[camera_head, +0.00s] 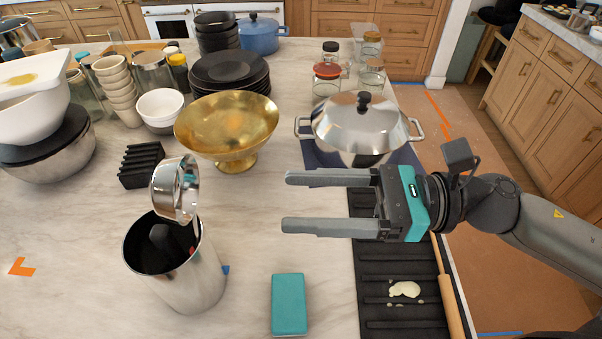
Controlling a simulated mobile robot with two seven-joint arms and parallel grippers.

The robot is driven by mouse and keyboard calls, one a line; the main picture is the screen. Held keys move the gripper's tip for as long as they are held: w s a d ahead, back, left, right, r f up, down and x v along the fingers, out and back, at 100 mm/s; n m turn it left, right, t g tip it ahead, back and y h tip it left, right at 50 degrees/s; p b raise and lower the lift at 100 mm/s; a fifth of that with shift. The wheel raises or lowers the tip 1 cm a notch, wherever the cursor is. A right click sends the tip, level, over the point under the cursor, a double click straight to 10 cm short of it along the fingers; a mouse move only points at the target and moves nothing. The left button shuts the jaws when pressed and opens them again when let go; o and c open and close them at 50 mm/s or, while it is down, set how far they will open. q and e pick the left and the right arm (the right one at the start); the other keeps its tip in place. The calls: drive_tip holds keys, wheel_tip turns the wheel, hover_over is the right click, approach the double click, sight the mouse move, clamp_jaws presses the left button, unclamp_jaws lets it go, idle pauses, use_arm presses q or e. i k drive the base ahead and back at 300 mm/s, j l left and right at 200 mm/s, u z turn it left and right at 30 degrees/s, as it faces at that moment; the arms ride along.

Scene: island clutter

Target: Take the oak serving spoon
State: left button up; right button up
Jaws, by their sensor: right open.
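I cannot clearly make out an oak serving spoon. A long light-wood piece (452,309) lies along the right edge of the black ridged tray. It has a thin shaft at its far end and a thicker near end; I cannot tell whether it is the spoon, and my right arm partly covers its far end. A steel utensil canister (190,285) stands at the left front with a shiny ladle (175,192) and dark utensils in it. My right gripper (286,202) is open and empty, pointing left above the counter, right of the canister. My left gripper is not in view.
A gold footed bowl (225,125) and a lidded steel pot (362,128) stand behind the gripper. A teal block (289,304) lies in front. The black ridged tray (385,322) holds a pale lump. Bowls and jars crowd the left and back.

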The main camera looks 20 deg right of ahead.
sight(455, 326)
drive_tip(key=k+l, duration=0.65)
drive_tip(key=k, duration=0.25)
